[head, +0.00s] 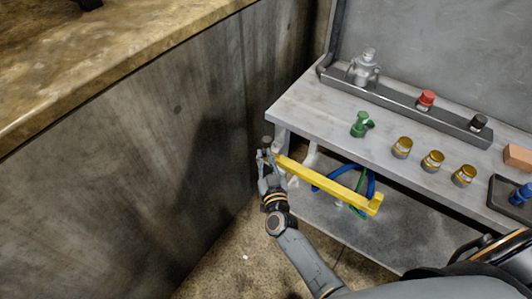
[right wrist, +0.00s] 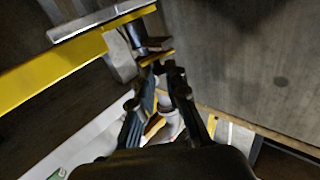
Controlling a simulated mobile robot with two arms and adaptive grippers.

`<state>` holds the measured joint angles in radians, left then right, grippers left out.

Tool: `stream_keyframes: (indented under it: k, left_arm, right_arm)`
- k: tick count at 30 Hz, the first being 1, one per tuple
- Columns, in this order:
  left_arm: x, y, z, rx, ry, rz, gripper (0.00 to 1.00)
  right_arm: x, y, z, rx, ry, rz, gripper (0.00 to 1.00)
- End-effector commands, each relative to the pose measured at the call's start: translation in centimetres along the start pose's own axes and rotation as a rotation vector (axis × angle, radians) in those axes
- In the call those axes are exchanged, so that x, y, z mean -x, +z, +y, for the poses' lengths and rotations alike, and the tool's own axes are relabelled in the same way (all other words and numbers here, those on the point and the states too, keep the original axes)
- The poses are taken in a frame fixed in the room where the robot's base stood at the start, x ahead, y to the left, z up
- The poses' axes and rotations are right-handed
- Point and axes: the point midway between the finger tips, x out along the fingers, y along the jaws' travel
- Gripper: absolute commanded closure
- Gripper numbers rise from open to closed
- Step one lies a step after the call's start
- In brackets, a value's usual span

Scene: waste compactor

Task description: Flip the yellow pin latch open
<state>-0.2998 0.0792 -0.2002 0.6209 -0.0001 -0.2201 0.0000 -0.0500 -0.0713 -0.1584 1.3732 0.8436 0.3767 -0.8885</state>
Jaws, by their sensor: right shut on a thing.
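The yellow pin latch (head: 325,183) is a long yellow bar. It slants across the front of the grey bench, from a post at the bench's left corner down to a short upturned end at the right. In the right wrist view the yellow bar (right wrist: 50,72) comes in from the left towards a dark pin (right wrist: 137,34). My right gripper (head: 266,158) is at the latch's left end, with its fingers shut on the pin end. Its fingertips (right wrist: 160,66) show close below the pin; the exact contact is partly hidden. My left gripper is not in view.
The grey bench (head: 300,107) carries a green fitting (head: 361,124), several brass pieces, and a rail with red (head: 426,99) and black knobs. Blue and green hoses hang behind the latch. A tall metal wall (head: 150,150) stands left of my right arm.

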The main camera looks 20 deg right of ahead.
Motion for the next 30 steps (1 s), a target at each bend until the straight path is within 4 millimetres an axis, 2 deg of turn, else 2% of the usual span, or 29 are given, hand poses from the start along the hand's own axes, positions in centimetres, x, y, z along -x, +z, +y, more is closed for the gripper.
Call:
stream_keyframes:
  k: [10,11,13,23,26,30]
  left_arm:
    - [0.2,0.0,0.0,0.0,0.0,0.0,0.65]
    - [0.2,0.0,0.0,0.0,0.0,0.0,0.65]
    - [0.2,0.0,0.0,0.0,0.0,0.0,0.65]
    - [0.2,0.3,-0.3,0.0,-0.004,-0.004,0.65]
    - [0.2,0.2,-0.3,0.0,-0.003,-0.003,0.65]
    - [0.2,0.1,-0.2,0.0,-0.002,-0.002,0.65]
  right_arm:
    - [0.1,0.0,-0.1,0.0,0.014,0.001,1.0]
    - [0.0,0.0,-0.1,0.0,0.014,0.001,0.8]
    - [0.0,0.0,-0.1,0.0,0.014,0.001,0.65]
    - [0.2,0.0,-0.1,0.0,0.014,0.001,0.65]
    - [1.0,0.1,-0.1,0.0,0.013,0.0,0.65]
    - [3.5,0.2,-0.1,-0.001,0.014,-0.002,0.65]
